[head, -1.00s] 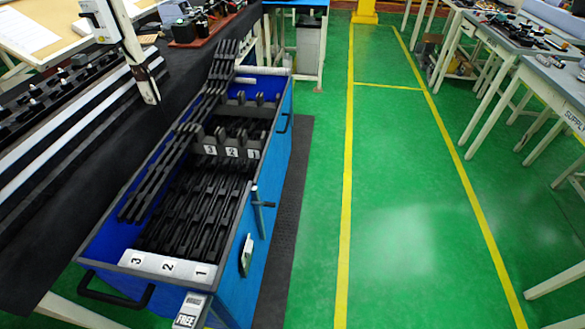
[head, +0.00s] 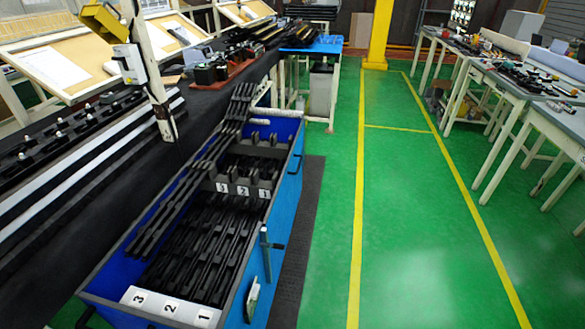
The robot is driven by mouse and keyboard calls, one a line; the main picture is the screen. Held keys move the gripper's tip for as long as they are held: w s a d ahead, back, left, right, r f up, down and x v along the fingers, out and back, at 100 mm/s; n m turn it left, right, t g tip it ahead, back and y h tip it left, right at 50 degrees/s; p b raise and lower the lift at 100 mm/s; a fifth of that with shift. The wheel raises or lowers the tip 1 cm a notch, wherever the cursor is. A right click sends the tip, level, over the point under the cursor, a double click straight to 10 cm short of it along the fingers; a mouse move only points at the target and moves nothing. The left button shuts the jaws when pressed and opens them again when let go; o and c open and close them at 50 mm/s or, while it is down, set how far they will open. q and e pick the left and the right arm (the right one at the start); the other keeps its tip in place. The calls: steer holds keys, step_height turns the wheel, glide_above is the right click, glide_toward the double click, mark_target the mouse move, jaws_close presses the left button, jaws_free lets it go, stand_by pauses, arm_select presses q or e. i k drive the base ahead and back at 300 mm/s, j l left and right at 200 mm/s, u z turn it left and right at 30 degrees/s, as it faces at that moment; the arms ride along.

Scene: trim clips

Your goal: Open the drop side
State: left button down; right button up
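A long blue crate (head: 288,190) with a grey rim stands beside the black workbench, filled with black trim strips (head: 200,240) in numbered lanes. White labels 3, 2, 1 show on its near end plate (head: 170,307) and on a middle divider (head: 243,190). Its right long side is upright, with a black handle (head: 296,163) toward the far end. Neither of my grippers is in view.
A black workbench (head: 70,225) runs along the left, with a post (head: 160,90) rising from it. A dark mat (head: 300,240) lies along the crate's right side. The green aisle (head: 410,200) with yellow lines is clear. Tables (head: 510,90) stand at right.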

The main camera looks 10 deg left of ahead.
mark_target(272, 217)
steer(key=i+l, duration=0.2)
steer(key=i, duration=0.25)
steer(key=i+l, duration=0.2)
steer(key=i, duration=0.3)
